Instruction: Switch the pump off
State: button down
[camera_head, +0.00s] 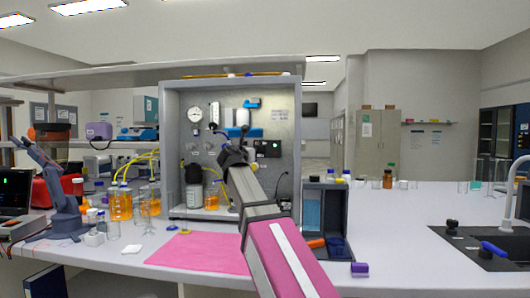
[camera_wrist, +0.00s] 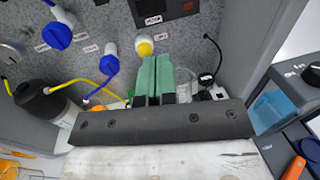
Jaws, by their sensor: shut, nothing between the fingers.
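The grey membrane rig panel (camera_head: 175,130) stands on the bench in the head view. A dark control box (camera_head: 268,149) with a small green light is on its right side. The lower part of this box (camera_wrist: 165,12) shows at the top of the wrist view, with a small reddish part and white labels below; its switch position cannot be told. My gripper (camera_wrist: 154,60) shows two green fingers closed together, empty. They point at the panel, below the box and close to a yellow-and-white knob (camera_wrist: 144,47). In the head view my arm hides the fingertips.
Blue valve knobs (camera_wrist: 57,36) and (camera_wrist: 109,65) sit left of my fingers. Yellow tubing (camera_wrist: 95,82) runs below them. A dark bottle (camera_wrist: 45,100) stands at the left. A pink mat (camera_head: 200,253) and a grey bin with blue inside (camera_head: 313,210) flank my arm.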

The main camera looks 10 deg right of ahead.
aim_at(263, 150)
jog(key=x, duration=1.4)
jog(key=shift+w, duration=0.15)
jog(key=shift+d, duration=0.1)
